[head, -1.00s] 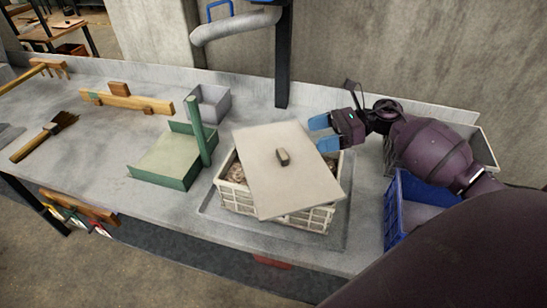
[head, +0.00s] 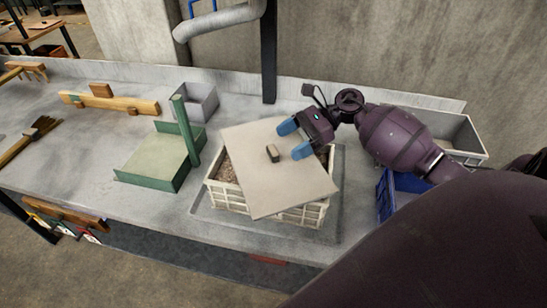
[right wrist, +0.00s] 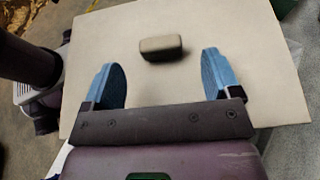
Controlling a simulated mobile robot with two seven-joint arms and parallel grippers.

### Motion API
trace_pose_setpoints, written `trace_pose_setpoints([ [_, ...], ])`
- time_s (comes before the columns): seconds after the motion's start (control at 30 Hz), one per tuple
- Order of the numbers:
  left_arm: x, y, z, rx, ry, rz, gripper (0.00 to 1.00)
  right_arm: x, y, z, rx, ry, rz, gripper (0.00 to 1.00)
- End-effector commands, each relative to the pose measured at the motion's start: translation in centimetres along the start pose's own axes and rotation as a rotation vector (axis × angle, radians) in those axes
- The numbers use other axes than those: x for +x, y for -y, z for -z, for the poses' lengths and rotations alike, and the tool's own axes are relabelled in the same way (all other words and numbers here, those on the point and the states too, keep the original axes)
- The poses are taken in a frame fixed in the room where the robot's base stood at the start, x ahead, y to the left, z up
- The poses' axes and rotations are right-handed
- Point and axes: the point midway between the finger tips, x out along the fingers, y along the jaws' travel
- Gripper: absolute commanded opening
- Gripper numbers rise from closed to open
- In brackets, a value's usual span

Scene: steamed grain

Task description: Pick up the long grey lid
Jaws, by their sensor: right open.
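The long grey lid (head: 275,180) lies askew on top of a cream slatted crate (head: 228,195), with a small dark handle block (head: 273,153) near its middle. Grainy contents show past the lid's edge. My right gripper (head: 295,138) is open above the lid, just to the right of the handle. In the right wrist view, the handle (right wrist: 161,48) sits ahead of and between the two blue fingertips (right wrist: 160,75), not touching them. The lid (right wrist: 225,40) fills most of that view. My left gripper is not in view.
The crate stands on a grey tray (head: 334,215). A green stand with a post (head: 155,158) is to the left, a grey box (head: 200,100) behind. A blue bin (head: 384,196) and a grey bin (head: 465,140) are at right. A brush (head: 40,127) lies far left.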

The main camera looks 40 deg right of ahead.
Motion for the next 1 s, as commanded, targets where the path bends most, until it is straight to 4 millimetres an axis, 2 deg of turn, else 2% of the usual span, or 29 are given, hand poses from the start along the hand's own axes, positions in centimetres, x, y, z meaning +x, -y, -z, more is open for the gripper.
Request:
trace_pose_setpoints([
  [0.1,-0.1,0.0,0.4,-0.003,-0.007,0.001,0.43,1.7,0.0,-0.6,-0.003,0.005,0.001,0.83],
  [0.23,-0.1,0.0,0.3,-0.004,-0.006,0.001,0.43,3.1,0.0,-0.4,-0.001,0.003,0.000,0.83],
  [0.57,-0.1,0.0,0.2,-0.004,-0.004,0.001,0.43,3.6,0.0,-0.3,0.000,0.001,0.001,0.81],
  [0.9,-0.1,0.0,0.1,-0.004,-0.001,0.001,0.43,3.6,0.0,-0.3,0.000,0.001,0.001,0.29],
  [1.0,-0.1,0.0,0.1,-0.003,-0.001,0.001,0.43,3.6,0.0,-0.4,-0.001,0.002,0.001,0.17],
])
